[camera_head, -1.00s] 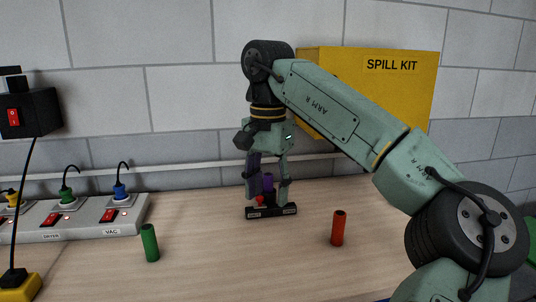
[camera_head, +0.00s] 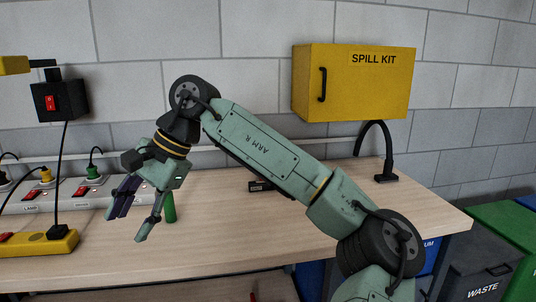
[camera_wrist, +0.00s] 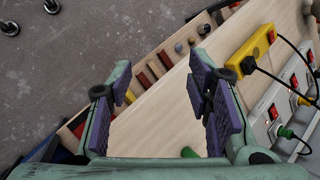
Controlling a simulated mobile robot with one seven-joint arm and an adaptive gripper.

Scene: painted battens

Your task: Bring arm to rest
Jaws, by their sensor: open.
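My gripper (camera_head: 130,222) is open and empty at the end of my bent arm. It hangs over the left front part of the table, its fingers pointing down and left. In the wrist view the two purple-padded fingers (camera_wrist: 162,95) are spread wide with bare wood between and beyond them. A green cylinder (camera_head: 170,208) stands on the table just right of and behind the fingers. It also shows partly, behind the gripper body, in the wrist view (camera_wrist: 189,152). A black holder (camera_head: 259,186) is partly hidden behind my forearm. The red cylinder cannot be made out on the tabletop.
Power strips (camera_head: 75,196) and a yellow socket block (camera_head: 40,242) lie at the left. A yellow spill kit box (camera_head: 355,82) hangs on the wall. A curved black stand (camera_head: 386,176) is at the back right.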

